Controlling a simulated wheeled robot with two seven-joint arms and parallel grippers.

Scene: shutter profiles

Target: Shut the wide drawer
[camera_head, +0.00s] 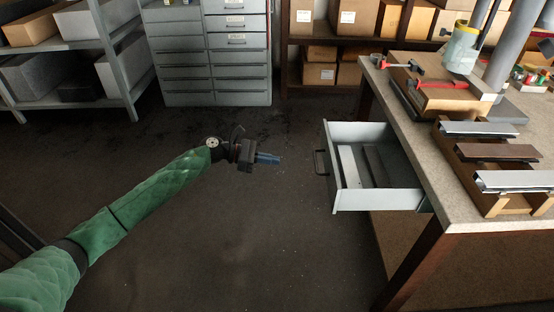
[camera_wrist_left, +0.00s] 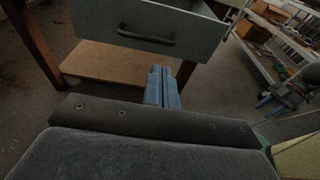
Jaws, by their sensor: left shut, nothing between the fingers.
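The wide drawer (camera_head: 376,196) is a grey metal drawer that sticks out to the left from under the workbench top in the head view, pulled open. Long pale and dark strips lie inside it. Its dark bar handle (camera_head: 319,163) is on the front face. My left gripper (camera_head: 277,159) is shut and empty, to the left of the drawer front and apart from it, with its blue fingers pointing at it. In the left wrist view the drawer front (camera_wrist_left: 190,30) and handle (camera_wrist_left: 146,36) are above and beyond the fingers (camera_wrist_left: 162,88).
The workbench (camera_head: 420,160) holds a wooden rack (camera_head: 520,204) with metal profiles, a clamp (camera_head: 402,66) and a pale container (camera_head: 461,48). A grey drawer cabinet (camera_head: 207,55) and shelves with boxes stand at the back. The floor between gripper and drawer is clear.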

